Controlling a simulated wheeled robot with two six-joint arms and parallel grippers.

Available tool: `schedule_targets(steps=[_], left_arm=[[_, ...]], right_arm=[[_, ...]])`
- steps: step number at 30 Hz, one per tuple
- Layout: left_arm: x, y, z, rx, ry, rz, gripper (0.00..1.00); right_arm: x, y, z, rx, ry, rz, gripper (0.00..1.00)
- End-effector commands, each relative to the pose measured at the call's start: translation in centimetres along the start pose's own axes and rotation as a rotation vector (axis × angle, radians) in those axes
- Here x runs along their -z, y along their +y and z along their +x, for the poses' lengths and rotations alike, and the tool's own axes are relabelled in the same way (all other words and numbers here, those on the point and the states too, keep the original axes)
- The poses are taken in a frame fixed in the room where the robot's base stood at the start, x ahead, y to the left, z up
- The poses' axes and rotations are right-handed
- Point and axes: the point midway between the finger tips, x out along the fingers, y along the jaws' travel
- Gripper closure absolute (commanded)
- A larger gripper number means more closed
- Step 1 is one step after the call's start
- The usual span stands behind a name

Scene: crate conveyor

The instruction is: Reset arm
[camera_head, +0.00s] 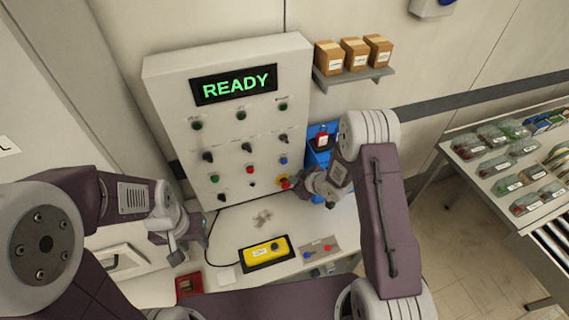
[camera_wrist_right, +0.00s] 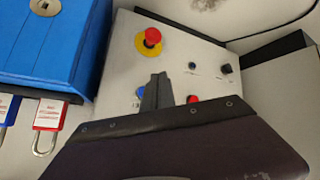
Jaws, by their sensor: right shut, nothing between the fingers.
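My right gripper (camera_head: 300,184) is in front of the lower right part of the grey control panel (camera_head: 160,100), close to the red emergency-stop button with a yellow ring (camera_head: 284,181). In the right wrist view its fingers (camera_wrist_right: 157,90) are shut with nothing between them, and the red button (camera_wrist_right: 152,36) stands beyond and apart from them. My left gripper (camera_head: 178,250) is low at the left, above the table edge and left of the yellow pendant (camera_head: 264,252). Whether its fingers are open or shut is not clear.
The panel display reads READY (camera_head: 235,85). A blue box (camera_head: 318,158) with padlocks stands right of the panel; a red padlock (camera_wrist_right: 48,115) hangs near my right gripper. A small switch plate (camera_head: 318,248) lies on the table. A shelf (camera_head: 355,80) holds boxes.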

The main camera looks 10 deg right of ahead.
Motion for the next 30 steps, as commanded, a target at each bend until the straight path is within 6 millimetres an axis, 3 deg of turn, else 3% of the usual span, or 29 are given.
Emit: schedule_targets(steps=[21,23,25,27,30], left_arm=[[0.0,0.0,0.3,0.000,0.000,0.000,0.64],[-0.1,0.0,0.7,0.000,0.000,0.000,0.64],[-0.2,0.0,1.6,0.000,0.000,0.000,0.64],[-0.3,-0.1,2.7,0.000,0.000,0.000,0.64],[-0.4,-0.1,4.1,0.000,0.000,0.000,0.64]], right_arm=[[-0.1,-0.1,0.2,0.001,0.000,-0.001,1.00],[1.0,0.5,0.1,-0.015,0.023,-0.017,1.00],[3.8,2.0,-0.6,-0.054,0.075,-0.050,1.00],[7.3,3.7,-2.8,-0.117,0.134,-0.074,1.00],[8.7,5.1,-6.9,-0.202,0.093,-0.020,1.00]])
